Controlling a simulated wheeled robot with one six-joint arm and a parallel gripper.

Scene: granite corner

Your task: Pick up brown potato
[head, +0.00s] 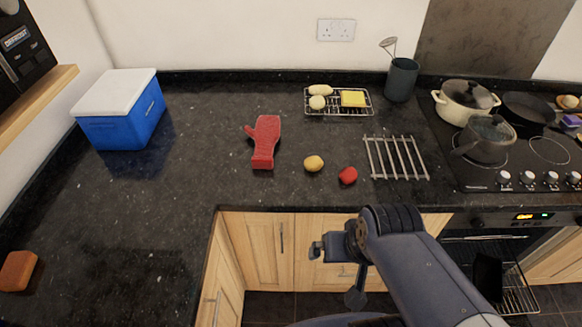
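A small yellowish-brown, rounded object (313,163), which looks like the potato, lies on the dark granite counter (200,185) near its front edge. It sits between a red oven mitt and a small red round item, apart from both. My gripper (316,250) is in front of the counter, below the potato in the picture and over the wooden cabinet fronts. It points left and touches nothing that I can see. Its fingertips are too small to show whether they are open or shut.
The red mitt (265,142), red item (348,175) and metal rack (396,158) flank the potato. Behind are a wire rack with food (368,107) and a utensil pot (402,79). The hob with pots (485,138) is right. A blue cooler (120,115) stands left; the left counter is mostly clear.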

